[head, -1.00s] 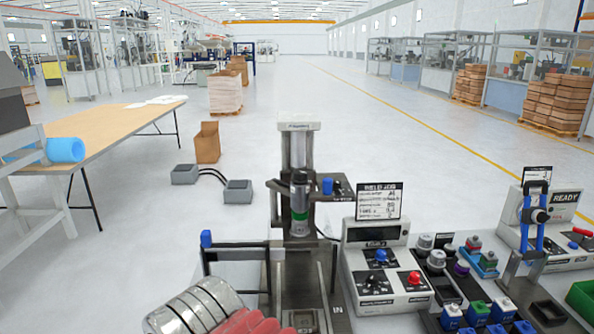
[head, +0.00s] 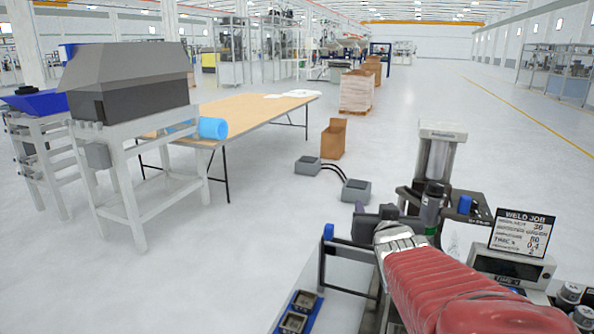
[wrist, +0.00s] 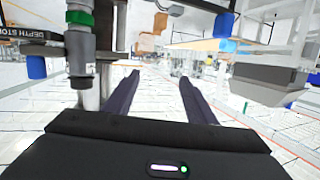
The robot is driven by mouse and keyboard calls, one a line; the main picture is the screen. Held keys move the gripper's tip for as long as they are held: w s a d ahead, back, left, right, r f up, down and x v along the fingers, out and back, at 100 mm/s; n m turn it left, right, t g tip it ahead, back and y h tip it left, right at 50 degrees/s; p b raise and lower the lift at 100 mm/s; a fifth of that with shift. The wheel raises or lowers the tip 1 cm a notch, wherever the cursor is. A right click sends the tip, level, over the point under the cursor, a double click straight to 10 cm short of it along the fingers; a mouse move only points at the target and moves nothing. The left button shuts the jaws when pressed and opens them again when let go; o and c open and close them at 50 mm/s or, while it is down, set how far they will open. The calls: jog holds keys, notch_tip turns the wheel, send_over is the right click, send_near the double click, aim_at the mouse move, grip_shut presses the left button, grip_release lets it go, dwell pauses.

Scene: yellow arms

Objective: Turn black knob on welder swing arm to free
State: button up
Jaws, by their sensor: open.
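The welder has a grey column (head: 437,160) and a black head with a green band (head: 430,210), at the right of the head view. The band also shows at the left of the wrist view (wrist: 80,18). The swing arm is a dark frame with a blue-capped post (head: 328,232). I cannot pick out its black knob; my red-sleeved arm and wrist hide part of the frame. My gripper (head: 374,212) is beside the welder head, at the frame's far side. In the wrist view its dark fingers (wrist: 158,80) are apart with nothing seen between them.
A weld job sign (head: 524,230) and a control box (head: 510,268) stand right of my arm. A blue tray (head: 298,314) with small dark blocks lies at the lower front. Two grey pedals (head: 357,192) are on the floor beyond.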

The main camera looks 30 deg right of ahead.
jog(key=d+h, duration=0.1)
jog(key=d, duration=0.2)
jog(key=m+h, duration=0.2)
jog(key=h, duration=0.1)
send_near(437, 191)
jog(key=x, duration=0.2)
jog(key=shift+d, duration=0.15)
jog(key=shift+w+d, duration=0.1)
jog(key=shift+x, duration=0.9)
jog(key=x, duration=1.1)
jog(key=shift+w+d, duration=0.2)
jog(key=shift+w, duration=0.15)
jog(key=shift+c, duration=0.5)
jog(key=c, duration=0.9)
